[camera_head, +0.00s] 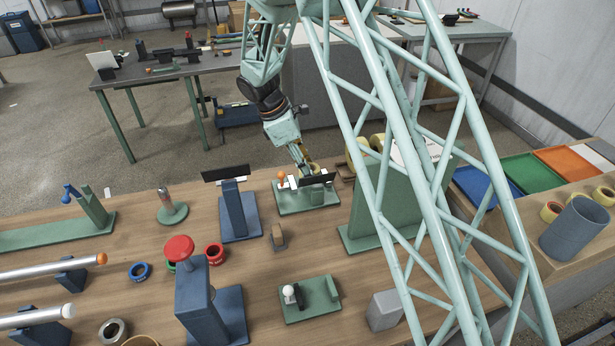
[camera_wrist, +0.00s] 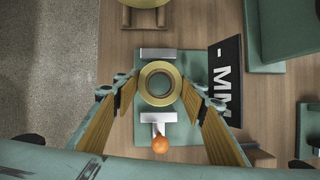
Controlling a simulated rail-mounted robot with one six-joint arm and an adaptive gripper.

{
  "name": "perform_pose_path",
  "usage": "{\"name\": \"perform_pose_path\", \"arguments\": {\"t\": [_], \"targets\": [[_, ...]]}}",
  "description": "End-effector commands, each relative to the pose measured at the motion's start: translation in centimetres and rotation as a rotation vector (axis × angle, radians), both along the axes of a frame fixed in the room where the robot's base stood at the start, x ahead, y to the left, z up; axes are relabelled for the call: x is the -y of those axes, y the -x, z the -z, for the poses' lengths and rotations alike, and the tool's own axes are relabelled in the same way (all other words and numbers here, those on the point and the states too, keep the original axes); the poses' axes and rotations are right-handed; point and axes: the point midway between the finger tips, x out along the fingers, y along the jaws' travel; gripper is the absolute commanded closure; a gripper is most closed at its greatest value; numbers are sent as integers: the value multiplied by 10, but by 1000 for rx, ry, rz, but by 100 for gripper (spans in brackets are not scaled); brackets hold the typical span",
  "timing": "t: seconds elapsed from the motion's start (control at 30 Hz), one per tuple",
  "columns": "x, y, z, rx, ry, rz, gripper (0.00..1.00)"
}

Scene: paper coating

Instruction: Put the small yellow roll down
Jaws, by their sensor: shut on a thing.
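The small yellow roll (camera_wrist: 160,101) is a ring that sits between the fingers of my gripper (camera_wrist: 160,86) in the wrist view. The fingers are shut on it from both sides. Below it is a green fixture (camera_wrist: 196,65) with grey and white blocks, and an orange ball (camera_wrist: 160,145) at one end. In the head view my gripper (camera_head: 311,170) is low over this green fixture (camera_head: 306,206), and the roll (camera_head: 316,168) is small and partly hidden. I cannot tell whether the roll touches the fixture.
A black display (camera_wrist: 227,84) stands right beside the fixture. A larger yellow roll (camera_wrist: 143,3) on a wooden stand lies beyond it. In the head view a blue stand (camera_head: 238,212) is to the left and a tall green panel (camera_head: 385,205) to the right. A grey block (camera_head: 384,310) stands nearer.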

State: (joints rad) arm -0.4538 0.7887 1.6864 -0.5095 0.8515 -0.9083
Motion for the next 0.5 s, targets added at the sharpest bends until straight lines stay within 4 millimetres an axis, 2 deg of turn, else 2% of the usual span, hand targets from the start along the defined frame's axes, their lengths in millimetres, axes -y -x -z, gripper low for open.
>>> {"name": "perform_pose_path", "arguments": {"t": [0.3,0.5], "targets": [[0,0,1,0,0,0,72],[0,0,15,-1,0,-1,72]]}}
